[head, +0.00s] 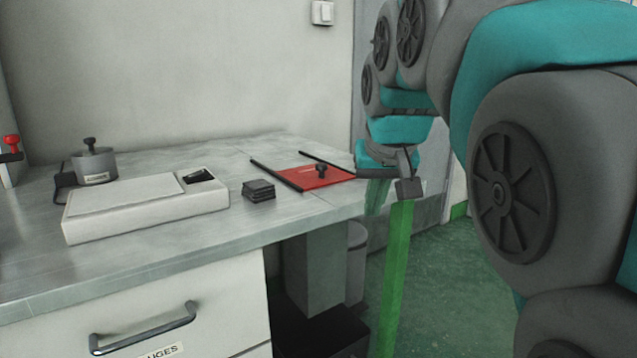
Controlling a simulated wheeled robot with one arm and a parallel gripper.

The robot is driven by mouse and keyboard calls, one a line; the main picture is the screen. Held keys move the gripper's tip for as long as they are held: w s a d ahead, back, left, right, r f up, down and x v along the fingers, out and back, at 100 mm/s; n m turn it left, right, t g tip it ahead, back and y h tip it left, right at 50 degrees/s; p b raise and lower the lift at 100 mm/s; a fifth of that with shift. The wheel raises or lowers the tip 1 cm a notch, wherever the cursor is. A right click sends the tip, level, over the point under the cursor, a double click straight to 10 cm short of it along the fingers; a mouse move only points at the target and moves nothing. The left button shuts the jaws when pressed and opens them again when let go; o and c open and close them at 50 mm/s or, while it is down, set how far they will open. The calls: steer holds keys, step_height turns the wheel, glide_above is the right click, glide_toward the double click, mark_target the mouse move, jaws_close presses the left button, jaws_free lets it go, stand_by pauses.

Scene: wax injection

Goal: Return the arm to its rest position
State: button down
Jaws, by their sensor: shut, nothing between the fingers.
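My arm, teal and grey, fills the right side of the head view and bends down at the right end of the workbench. My gripper (408,187) is at the arm's lower end, just off the bench's right edge. It looks shut and holds nothing. A green translucent bar runs from below it to the floor. Much of the wrist is hidden behind its own links.
The workbench (110,262) carries a white scale-like device (145,203), a grey pot (93,163), a stack of dark blocks (258,191) and a red plate (315,178) with black rails. A drawer (150,310) is closed below. Green floor (445,270) lies open right of the bench.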

steer(key=s+d+f+g+p, duration=0.1)
steer(key=s+d+f+g, duration=0.2)
steer(key=s+f, duration=0.9)
steer(key=s+d+f+g+p, duration=0.2)
steer(key=s+d+f+g, duration=0.1)
steer(key=s+f, duration=1)
steer(key=s+g, duration=0.1)
steer(key=s, duration=0.4)
steer(key=shift+s+f+g, duration=0.2)
steer(key=shift+f+g, duration=0.05)
steer(key=shift+g, duration=0.05)
steer(key=shift+d, duration=0.1)
